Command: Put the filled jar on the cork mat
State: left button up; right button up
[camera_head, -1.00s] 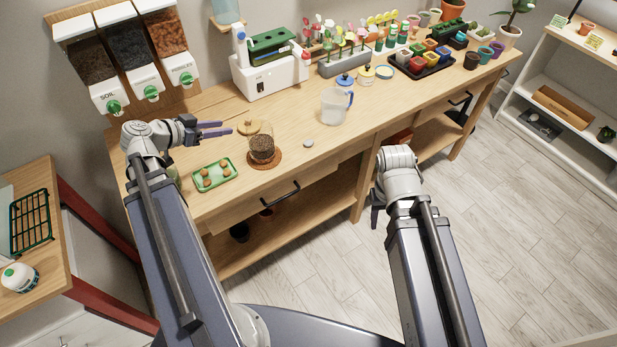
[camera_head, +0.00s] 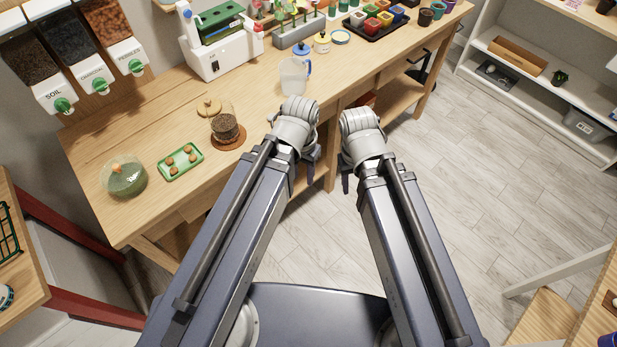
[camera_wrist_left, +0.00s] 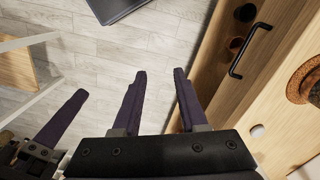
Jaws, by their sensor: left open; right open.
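The filled jar (camera_head: 225,126), clear glass with dark brown contents, stands upright on the round cork mat (camera_head: 240,143) on the workbench. The mat's edge also shows at the right of the left wrist view (camera_wrist_left: 302,80), with the jar mostly cut off there. My left gripper (camera_head: 308,166) is open and empty, low in front of the bench edge and apart from the jar. Its two dark fingers point up in the left wrist view (camera_wrist_left: 160,76). My right gripper (camera_head: 345,182) hangs beside it, open, partly hidden by its arm.
A green tray (camera_head: 166,174) with small brown balls and a glass bowl with green contents (camera_head: 124,178) stand left of the jar. A cork lid (camera_head: 208,107) lies behind it. A clear jug (camera_head: 294,77) stands to the right. The bench front has a drawer handle (camera_wrist_left: 249,50).

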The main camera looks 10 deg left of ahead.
pick_arm(q)
jog(key=shift+s+d+r+y, duration=0.1)
jog(key=shift+s+d+y, duration=0.6)
jog(key=shift+d, duration=0.15)
